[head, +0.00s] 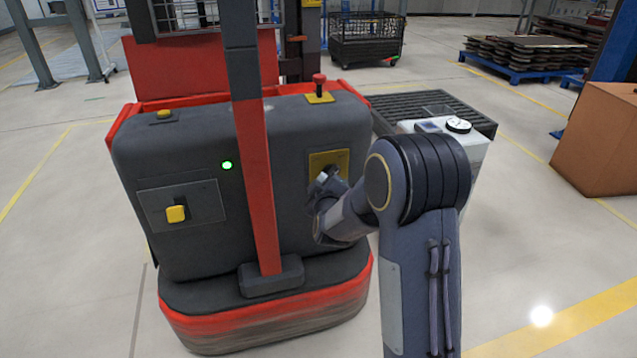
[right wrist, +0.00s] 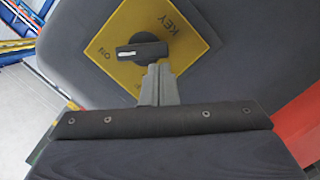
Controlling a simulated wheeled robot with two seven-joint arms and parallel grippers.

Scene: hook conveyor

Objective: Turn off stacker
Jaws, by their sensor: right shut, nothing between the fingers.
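The stacker (head: 190,140) is a dark grey truck body with red trim in the head view. Its green light (head: 227,165) is lit. A yellow key plate (head: 329,158) is on the right of its face. In the right wrist view the plate (right wrist: 185,40) shows a black key knob (right wrist: 150,48) whose white mark points left, toward the word ON. Other lettering below the knob is mostly hidden by my fingers. My right gripper (right wrist: 158,70) is shut and empty, its tips close below the knob; I cannot tell if they touch. It also shows in the head view (head: 326,178).
A red stop button (head: 319,82) stands on top of the stacker. A red mast bar (head: 255,180) rises left of the key plate. A white container (head: 470,150) and a roller conveyor (head: 440,105) are at right. A cardboard box (head: 600,140) stands farther right.

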